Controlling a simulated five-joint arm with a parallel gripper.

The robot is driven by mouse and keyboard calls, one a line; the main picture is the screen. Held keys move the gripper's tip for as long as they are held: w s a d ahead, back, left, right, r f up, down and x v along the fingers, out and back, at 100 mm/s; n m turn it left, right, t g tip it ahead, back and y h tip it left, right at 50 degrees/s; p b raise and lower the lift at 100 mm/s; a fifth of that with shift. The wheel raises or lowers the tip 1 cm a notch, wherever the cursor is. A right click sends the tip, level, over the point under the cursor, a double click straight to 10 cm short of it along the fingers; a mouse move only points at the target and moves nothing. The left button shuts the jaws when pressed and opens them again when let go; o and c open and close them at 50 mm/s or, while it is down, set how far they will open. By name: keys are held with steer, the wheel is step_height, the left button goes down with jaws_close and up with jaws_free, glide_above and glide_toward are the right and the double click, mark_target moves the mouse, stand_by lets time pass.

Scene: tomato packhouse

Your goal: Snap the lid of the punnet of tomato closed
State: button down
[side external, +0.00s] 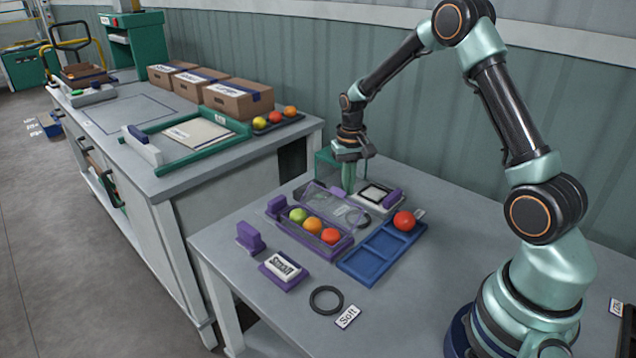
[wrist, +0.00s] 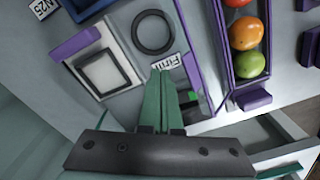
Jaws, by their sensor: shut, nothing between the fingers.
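The punnet (side external: 345,243) is a purple tray on the near table, holding a green, an orange and a red tomato in a row. Its clear lid (side external: 338,203) stands raised and tilted along the far side, not lying over the tomatoes. In the wrist view the punnet (wrist: 229,78) is at the upper right; the clear lid is hard to make out there. My gripper (side external: 348,190) points down just behind the lid, its green fingers shut and empty. In the wrist view the fingers (wrist: 160,98) lie together left of the punnet. Whether they touch the lid, I cannot tell.
A blue tray (side external: 352,263) with one red tomato (side external: 403,221) stands right of the punnet. Purple stamp-like blocks (side external: 283,268) and a black ring (side external: 326,299) lie in front. A purple-edged framed pad (side external: 376,194) is near my gripper. A side bench holds boxes (side external: 238,99).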

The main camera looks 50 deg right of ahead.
mark_target(336, 195)
steer(key=shift+a+r, duration=0.25)
steer(key=shift+a, duration=0.5)
steer(key=shift+a+r, duration=0.2)
steer(key=shift+a, duration=0.55)
steer(key=shift+s+a+r, duration=0.1)
steer(key=shift+a+r, duration=0.05)
steer(key=shift+a, duration=0.85)
steer(key=shift+d+r, duration=0.1)
steer(key=shift+d, duration=0.05)
steer(key=shift+r, duration=4.05)
